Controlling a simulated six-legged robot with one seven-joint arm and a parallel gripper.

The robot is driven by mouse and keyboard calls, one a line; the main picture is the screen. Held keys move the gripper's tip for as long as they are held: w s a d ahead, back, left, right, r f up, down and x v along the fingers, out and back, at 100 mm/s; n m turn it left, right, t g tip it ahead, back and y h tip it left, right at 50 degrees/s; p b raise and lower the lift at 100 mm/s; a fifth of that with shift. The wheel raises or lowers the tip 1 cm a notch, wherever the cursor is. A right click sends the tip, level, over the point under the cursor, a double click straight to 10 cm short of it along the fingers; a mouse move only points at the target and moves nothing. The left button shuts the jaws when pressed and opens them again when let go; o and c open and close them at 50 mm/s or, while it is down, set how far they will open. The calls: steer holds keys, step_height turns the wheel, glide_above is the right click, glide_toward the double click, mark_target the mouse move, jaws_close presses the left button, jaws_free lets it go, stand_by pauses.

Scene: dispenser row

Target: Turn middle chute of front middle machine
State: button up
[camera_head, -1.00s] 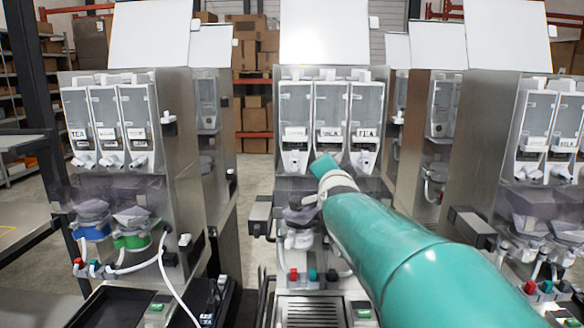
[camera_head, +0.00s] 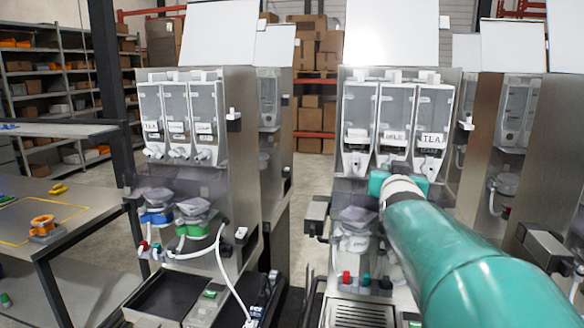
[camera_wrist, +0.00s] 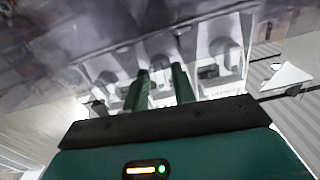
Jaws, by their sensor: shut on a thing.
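The front middle machine (camera_head: 352,200) stands right of centre in the head view, with three clear canisters in its upper part. Its middle canister (camera_head: 393,112) has a label that is hard to read. My gripper (camera_head: 396,170) is right under it, and its green body covers most of the middle chute. In the wrist view my two green fingers (camera_wrist: 160,85) stand on either side of the pale middle chute (camera_wrist: 160,72), shut on it. The neighbouring chutes (camera_wrist: 105,72) show to either side. The chute's exact turn is hard to tell.
A similar machine (camera_head: 240,180) stands to the left, with a white hose. Another metal machine (camera_head: 490,140) stands on the right. A work table (camera_head: 85,215) with orange and yellow items is at far left. Below my gripper are a cup holder and a drip tray (camera_head: 358,314).

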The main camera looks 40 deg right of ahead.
steer(key=shift+f+n, duration=0.1)
steer(key=shift+n, duration=0.3)
steer(key=o, duration=0.6)
steer(key=shift+o, duration=0.2)
steer(key=shift+s+a, duration=0.1)
